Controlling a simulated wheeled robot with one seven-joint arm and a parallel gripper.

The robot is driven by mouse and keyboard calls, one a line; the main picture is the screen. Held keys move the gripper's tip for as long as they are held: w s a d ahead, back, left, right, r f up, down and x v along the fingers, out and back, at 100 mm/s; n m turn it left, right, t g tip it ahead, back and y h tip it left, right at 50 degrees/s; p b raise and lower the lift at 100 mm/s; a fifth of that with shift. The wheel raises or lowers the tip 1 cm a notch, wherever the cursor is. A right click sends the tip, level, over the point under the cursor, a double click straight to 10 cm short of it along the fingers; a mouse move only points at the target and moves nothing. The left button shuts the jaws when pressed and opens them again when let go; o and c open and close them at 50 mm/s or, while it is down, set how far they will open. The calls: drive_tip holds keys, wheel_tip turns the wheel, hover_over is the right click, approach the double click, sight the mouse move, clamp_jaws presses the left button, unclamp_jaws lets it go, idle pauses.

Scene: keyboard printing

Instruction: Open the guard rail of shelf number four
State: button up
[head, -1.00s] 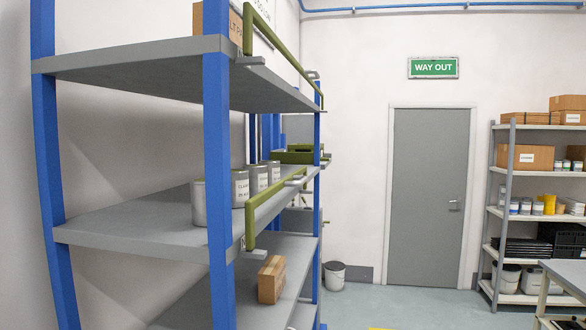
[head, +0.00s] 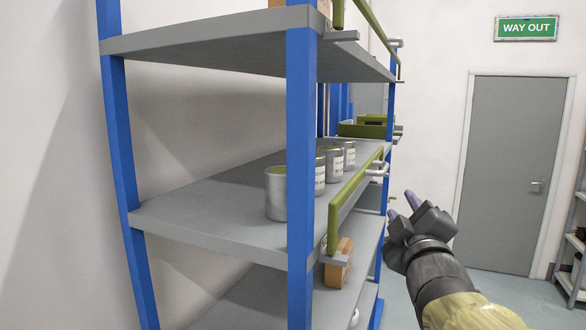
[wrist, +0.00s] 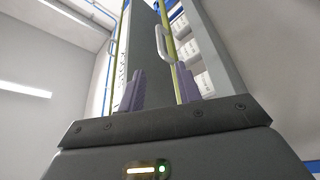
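A blue-and-grey shelf unit fills the left and middle of the head view. A green guard rail (head: 352,196) runs along the front edge of its middle shelf (head: 220,205), with a grey handle (head: 379,167) near its far end. Another green rail (head: 376,31) is on the upper shelf. No shelf numbers are readable. My gripper (head: 402,206) is right of the rails, beyond the shelf front, apart from the handle. In the wrist view its purple fingers (wrist: 160,88) are spread with nothing between them; a handle (wrist: 161,42) and a green bar show beyond the fingertips.
Grey cans (head: 276,193) stand on the middle shelf, and a cardboard box (head: 338,262) is on the shelf below. A grey door (head: 512,165) with a green sign above it is at the back right. A second rack shows at the right edge.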

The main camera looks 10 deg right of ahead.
sight(385, 166)
drive_tip(key=p+x, duration=0.4)
drive_tip(key=x, duration=1.2)
drive_tip(key=shift+w+d+p, duration=0.15)
drive_tip(key=shift+w+p, duration=0.25)
drive_tip(key=shift+w, duration=0.05)
clamp_jaws()
